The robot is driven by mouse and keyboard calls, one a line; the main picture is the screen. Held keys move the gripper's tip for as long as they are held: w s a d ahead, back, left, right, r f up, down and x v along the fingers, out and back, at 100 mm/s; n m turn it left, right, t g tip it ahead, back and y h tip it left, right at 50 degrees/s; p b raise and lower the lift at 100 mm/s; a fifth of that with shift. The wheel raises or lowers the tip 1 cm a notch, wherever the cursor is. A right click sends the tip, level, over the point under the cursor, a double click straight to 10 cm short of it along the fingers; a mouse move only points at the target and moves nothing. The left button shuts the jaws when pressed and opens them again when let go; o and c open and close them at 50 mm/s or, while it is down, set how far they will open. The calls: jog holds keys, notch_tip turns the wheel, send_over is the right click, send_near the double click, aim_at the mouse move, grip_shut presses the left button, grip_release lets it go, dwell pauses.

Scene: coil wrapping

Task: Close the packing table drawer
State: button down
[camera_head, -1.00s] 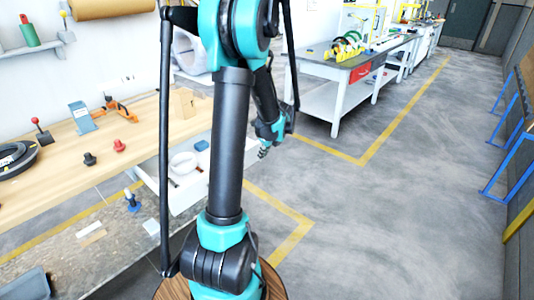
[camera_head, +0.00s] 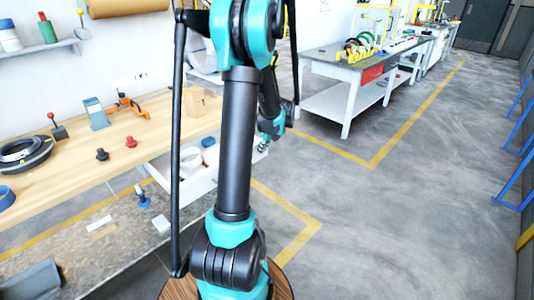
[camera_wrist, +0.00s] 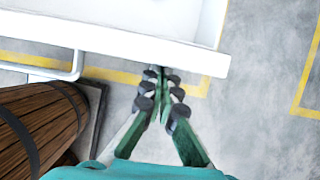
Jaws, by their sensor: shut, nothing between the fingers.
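The white drawer (camera_head: 204,183) is pulled out from under the right end of the wooden packing table (camera_head: 130,150). It holds a white roll (camera_head: 190,158) and a blue item (camera_head: 208,142). In the wrist view the drawer's white front edge (camera_wrist: 120,40) crosses the top, with its bar handle (camera_wrist: 76,66) to the left of my fingers. My gripper (camera_wrist: 160,72) is shut and empty, its tips at the edge near the right end of the drawer front. I cannot tell whether they touch. In the head view my gripper (camera_head: 263,148) shows beside the drawer's right end, and my arm hides part of the drawer.
On the packing table are a cardboard box (camera_head: 196,102), a black ring coil (camera_head: 25,153) and several small tools. A grey workbench (camera_head: 345,70) stands at the back right. A grey bin (camera_head: 35,280) is at the lower left.

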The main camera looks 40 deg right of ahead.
jog(key=w, duration=0.6)
jog(key=w+a, duration=0.1)
jog(key=w, duration=1.2)
jog(key=shift+w+a, duration=0.15)
jog(key=shift+a, duration=0.15)
